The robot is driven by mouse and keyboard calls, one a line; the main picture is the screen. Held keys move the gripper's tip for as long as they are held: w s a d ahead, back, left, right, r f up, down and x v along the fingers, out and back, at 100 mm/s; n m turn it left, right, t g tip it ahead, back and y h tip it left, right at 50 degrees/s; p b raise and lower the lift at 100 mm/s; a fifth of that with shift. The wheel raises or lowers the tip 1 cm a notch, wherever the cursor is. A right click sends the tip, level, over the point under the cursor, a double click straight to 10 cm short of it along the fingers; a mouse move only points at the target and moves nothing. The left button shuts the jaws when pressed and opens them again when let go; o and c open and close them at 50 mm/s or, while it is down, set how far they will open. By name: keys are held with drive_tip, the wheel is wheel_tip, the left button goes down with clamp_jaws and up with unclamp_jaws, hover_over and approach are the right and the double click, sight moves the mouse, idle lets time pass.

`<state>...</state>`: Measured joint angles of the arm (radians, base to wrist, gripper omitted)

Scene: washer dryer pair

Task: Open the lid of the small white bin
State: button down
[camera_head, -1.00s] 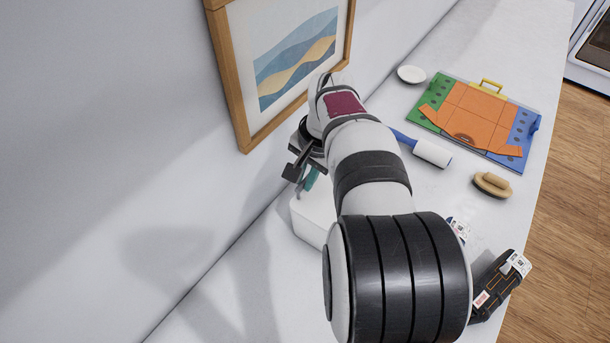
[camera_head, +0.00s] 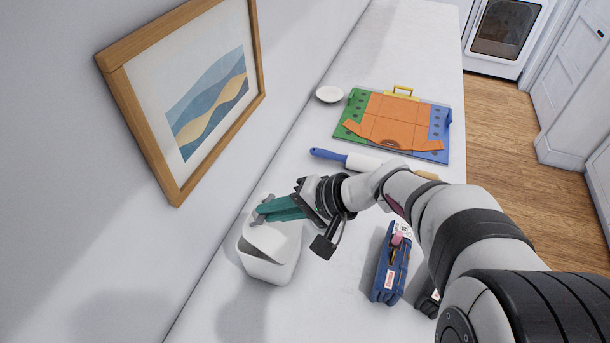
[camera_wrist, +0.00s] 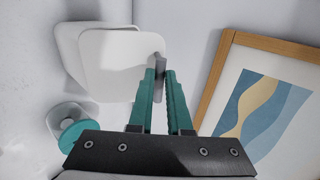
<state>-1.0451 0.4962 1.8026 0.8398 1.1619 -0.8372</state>
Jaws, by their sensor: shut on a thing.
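The small white bin (camera_head: 265,265) stands on the counter near the wall. Its white lid (camera_head: 275,235) is tilted, with a dark wedge-shaped gap between it and the bin body. My gripper (camera_head: 262,212) reaches in from the right over the lid, its teal fingers shut on the grey lid handle (camera_head: 258,217). In the wrist view the handle (camera_wrist: 160,80) sits between the fingertips (camera_wrist: 161,74) at the edge of the white lid (camera_wrist: 120,65). The bin's inside is not visible.
A framed picture (camera_head: 205,95) is on the wall at left. A blue pouch (camera_head: 390,265) stands right of the bin. A lint roller (camera_head: 360,162), folding board (camera_head: 395,120) and white dish (camera_head: 329,94) lie farther back. Bare counter lies between bin and pouch.

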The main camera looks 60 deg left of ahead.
drive_tip(key=w+d+f+g+y, duration=0.3)
drive_tip(key=w+d+g+y, duration=0.1)
drive_tip(key=w+d, duration=0.4)
drive_tip(key=shift+w+d+f+g+y, duration=0.15)
drive_tip(key=shift+w+f+g+y, duration=0.15)
drive_tip(key=shift+g, duration=0.4)
idle(0.5)
drive_tip(key=c, duration=0.8)
unclamp_jaws()
drive_tip(key=shift+c, duration=0.2)
drive_tip(key=shift+r, duration=0.1)
drive_tip(key=v, duration=1.5)
drive_tip(key=shift+w+d, duration=0.2)
drive_tip(key=shift+d, duration=0.1)
